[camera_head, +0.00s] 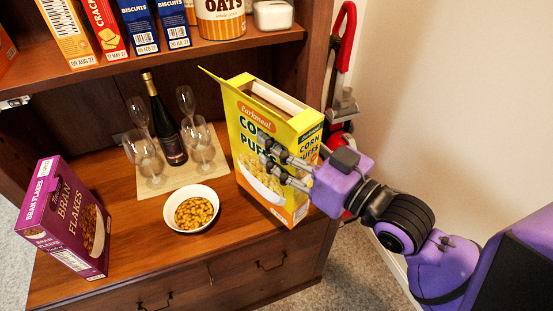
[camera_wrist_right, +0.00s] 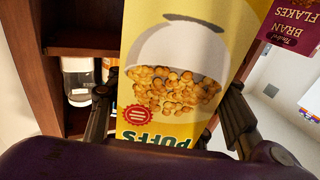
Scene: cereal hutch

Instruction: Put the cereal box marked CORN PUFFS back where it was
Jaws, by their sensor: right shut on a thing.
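The yellow CORN PUFFS box (camera_head: 262,150), its top flap open, is at the right end of the wooden counter (camera_head: 110,205), slightly tilted. I cannot tell whether its bottom touches the counter. In the right wrist view the box (camera_wrist_right: 175,75) fills the middle, upside down, between the fingers (camera_wrist_right: 167,115). My left gripper is not in view.
A bowl of cereal (camera_head: 193,209) stands left of the box. Behind it a board holds a dark bottle (camera_head: 166,125) and several glasses (camera_head: 202,142). A purple BRAN FLAKES box (camera_head: 70,215) stands at the left. The upper shelf (camera_head: 230,45) holds several boxes and an OATS tin (camera_head: 220,15).

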